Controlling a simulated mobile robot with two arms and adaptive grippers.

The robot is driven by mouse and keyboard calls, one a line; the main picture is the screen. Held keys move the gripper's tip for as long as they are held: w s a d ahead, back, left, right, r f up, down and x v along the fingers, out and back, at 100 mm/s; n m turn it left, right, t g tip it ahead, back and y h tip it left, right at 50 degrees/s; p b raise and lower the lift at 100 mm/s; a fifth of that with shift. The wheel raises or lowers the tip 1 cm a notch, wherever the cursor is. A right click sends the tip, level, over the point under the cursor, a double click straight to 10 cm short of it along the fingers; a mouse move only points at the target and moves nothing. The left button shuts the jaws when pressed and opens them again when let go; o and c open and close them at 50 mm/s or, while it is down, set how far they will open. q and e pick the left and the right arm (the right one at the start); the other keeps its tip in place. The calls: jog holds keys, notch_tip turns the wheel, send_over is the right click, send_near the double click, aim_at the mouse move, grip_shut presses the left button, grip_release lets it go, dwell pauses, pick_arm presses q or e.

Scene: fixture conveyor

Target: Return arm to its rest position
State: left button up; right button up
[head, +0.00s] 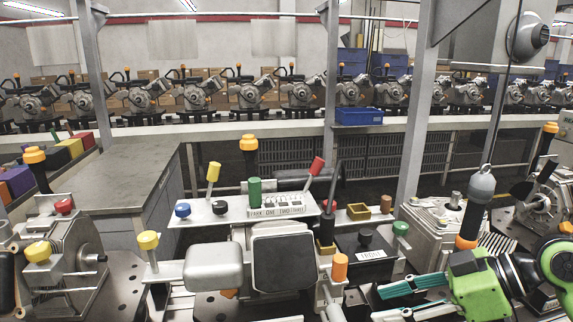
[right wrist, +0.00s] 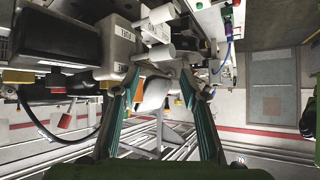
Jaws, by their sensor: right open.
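My right arm, with a green gripper body, comes in from the right edge of the head view. Its gripper (head: 395,298) has teal fingers pointing left, spread apart with nothing between them, in front of the black box (head: 368,250) labelled FRONT. In the right wrist view the same gripper (right wrist: 152,85) shows its two teal fingers wide apart, below grey and black machine housings (right wrist: 60,40). I cannot tell whether the fingers touch anything. My left gripper is not in view.
The fixture with a panel (head: 276,206) and coloured knobs stands in front. A hanging grey-orange handle (head: 481,187) is close to my right arm. A metal fixture (head: 65,260) stands left. Several engines line the conveyor (head: 240,126) behind. The grey worktop (head: 115,175) has clear room.

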jog(key=s+a+f+m+h, duration=0.15)
jog(key=s+f, duration=0.25)
jog(key=f, duration=0.8)
jog(key=s+a+f+m+h, duration=0.1)
jog(key=s+f+m+h, duration=0.25)
jog(key=f, duration=0.85)
jog(key=s+d+f+m+h, duration=0.2)
jog(key=s+f+m+h, duration=0.15)
jog(key=s, duration=0.35)
jog(key=s+d+f+m+h, duration=0.2)
jog(key=s+d+f, duration=0.15)
jog(key=s, duration=0.35)
notch_tip(320, 180, down, 27)
jog(key=s+g, duration=0.2)
jog(key=s+d+f+g, duration=0.1)
jog(key=s+d+f, duration=0.1)
jog(key=s+f, duration=1.3)
jog(key=shift+s+d+f, duration=0.2)
jog(key=shift+s+f, duration=0.2)
jog(key=shift+s, duration=0.65)
